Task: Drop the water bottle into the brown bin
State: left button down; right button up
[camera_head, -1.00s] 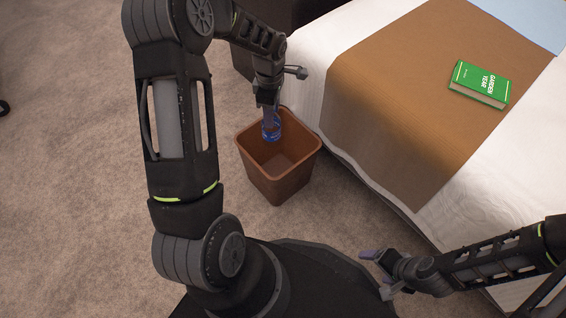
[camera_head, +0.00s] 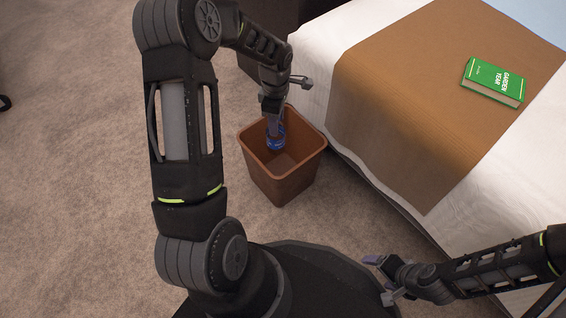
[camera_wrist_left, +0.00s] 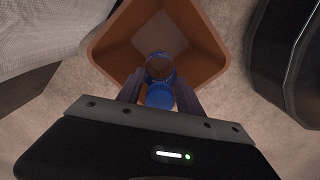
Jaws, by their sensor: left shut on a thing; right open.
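The water bottle (camera_head: 276,140) is blue and clear, held by my left gripper (camera_head: 272,113) over the open top of the brown bin (camera_head: 300,181). Its lower end shows against the bin's inside in the head view. In the left wrist view the blue cap (camera_wrist_left: 160,96) sits between the fingers of my left gripper (camera_wrist_left: 160,90), with the bin's rim (camera_wrist_left: 108,38) around it. My left gripper is shut on the bottle. My right gripper (camera_head: 381,279) is open and empty, low at the right, near my base.
A bed with a white sheet (camera_head: 480,205) and a brown runner (camera_head: 400,110) stands right of the bin. A green book (camera_head: 493,80) lies on the runner. A dark piece of furniture (camera_head: 254,68) stands behind.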

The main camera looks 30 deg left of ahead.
pick_arm(q)
jog(key=shift+f, duration=0.3)
jog(key=c, duration=0.7)
grip_release()
notch_tip(320, 180, up, 8)
jog(key=p, duration=0.3)
jog(key=shift+f, duration=0.1)
dwell(0.3)
